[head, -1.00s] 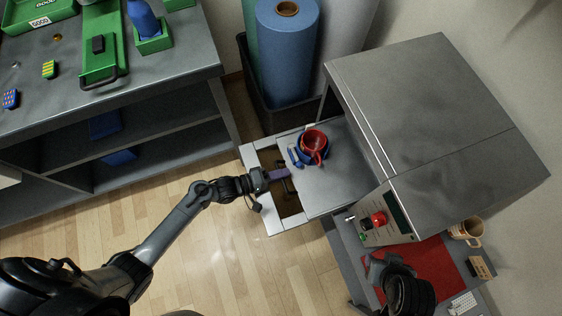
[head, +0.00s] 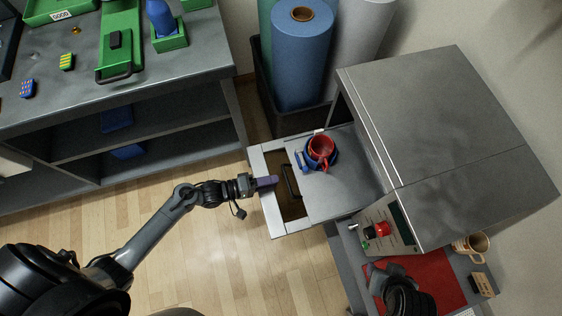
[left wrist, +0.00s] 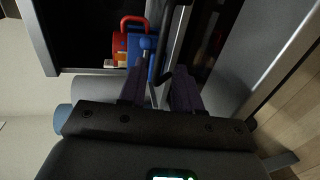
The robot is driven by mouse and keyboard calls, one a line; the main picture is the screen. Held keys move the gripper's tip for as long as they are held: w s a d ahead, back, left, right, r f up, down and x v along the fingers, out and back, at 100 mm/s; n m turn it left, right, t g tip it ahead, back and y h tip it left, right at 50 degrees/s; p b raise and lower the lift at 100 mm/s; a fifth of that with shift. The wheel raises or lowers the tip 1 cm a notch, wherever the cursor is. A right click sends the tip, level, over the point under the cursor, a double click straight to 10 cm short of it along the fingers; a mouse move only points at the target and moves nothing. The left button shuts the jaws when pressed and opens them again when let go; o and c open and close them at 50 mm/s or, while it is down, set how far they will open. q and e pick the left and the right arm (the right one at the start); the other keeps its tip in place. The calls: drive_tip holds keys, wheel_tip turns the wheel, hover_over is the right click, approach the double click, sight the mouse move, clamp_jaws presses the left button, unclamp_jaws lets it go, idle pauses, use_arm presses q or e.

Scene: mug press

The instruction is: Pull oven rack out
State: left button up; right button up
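The oven (head: 440,120) stands at the right, its front facing left. The grey rack (head: 335,190) sticks out of its opening to the left, over a white frame (head: 268,208). A black handle (head: 291,182) is on the rack's outer edge. A red mug (head: 320,147) sits on a blue piece on the rack. My left gripper (head: 275,181) is just left of the handle. In the left wrist view its purple fingers (left wrist: 160,90) are apart, with the dark handle (left wrist: 163,48) near their tips. My right gripper (head: 388,278) is partly in view over the red mat; its fingers are unclear.
A workbench (head: 180,75) with green trays is at the left. Rolls (head: 300,60) in a dark bin stand behind the rack. A control panel (head: 387,228), red mat (head: 430,275) and patterned mug (head: 470,246) are at the lower right. The floor left of the rack is open.

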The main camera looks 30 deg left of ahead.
use_arm(q)
drive_tip(key=shift+v, duration=2.3)
drive_tip(key=shift+s+f, duration=0.1)
